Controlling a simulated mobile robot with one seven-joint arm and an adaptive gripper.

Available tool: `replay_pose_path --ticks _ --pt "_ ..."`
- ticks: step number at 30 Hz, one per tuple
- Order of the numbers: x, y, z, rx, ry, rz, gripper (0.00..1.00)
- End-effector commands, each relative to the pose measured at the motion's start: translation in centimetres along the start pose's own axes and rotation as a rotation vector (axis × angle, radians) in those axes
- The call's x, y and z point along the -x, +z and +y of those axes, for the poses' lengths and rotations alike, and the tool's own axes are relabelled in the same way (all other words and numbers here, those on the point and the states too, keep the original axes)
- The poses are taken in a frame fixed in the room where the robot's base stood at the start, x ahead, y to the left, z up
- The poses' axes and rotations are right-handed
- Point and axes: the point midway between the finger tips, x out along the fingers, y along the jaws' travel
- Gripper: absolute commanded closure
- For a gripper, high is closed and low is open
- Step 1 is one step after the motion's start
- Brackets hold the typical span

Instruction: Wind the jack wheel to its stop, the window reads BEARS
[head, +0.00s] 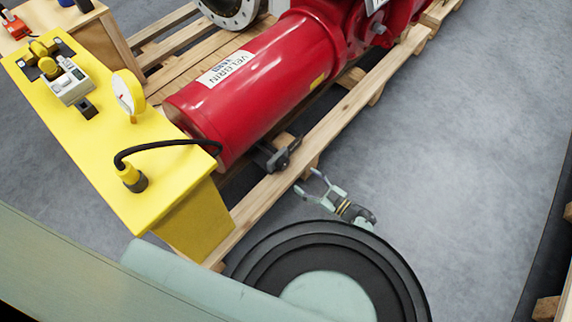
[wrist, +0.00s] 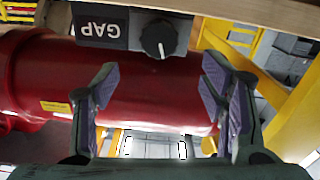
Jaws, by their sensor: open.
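In the wrist view a round dark jack wheel (wrist: 158,38) with a white pointer line sits on a grey block. Beside it on the left is the window (wrist: 100,27), which reads GAP upside down. In the head view the dark jack (head: 272,157) is small, beneath the red cylinder (head: 240,90) at the pallet's edge. My gripper (wrist: 160,85) is open, with its fingertips apart and nothing between them. In the picture the wheel lies above and between the fingertips, not touched. In the head view my gripper (head: 311,183) is to the right of and below the jack.
The red cylinder rests over a wooden pallet (head: 340,105). A yellow bench (head: 150,180) with a gauge (head: 128,93), a black cable and a handheld device (head: 70,82) stands at the left. Grey floor (head: 470,150) is clear at the right.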

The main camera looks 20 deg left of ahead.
Motion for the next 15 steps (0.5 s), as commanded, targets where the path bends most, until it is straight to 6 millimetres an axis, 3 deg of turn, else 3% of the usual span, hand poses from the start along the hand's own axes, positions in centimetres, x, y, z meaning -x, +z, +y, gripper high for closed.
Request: replay_pose_path --ticks 15 --pt "-8.8 0.1 -0.1 0.002 -0.004 0.002 0.34"
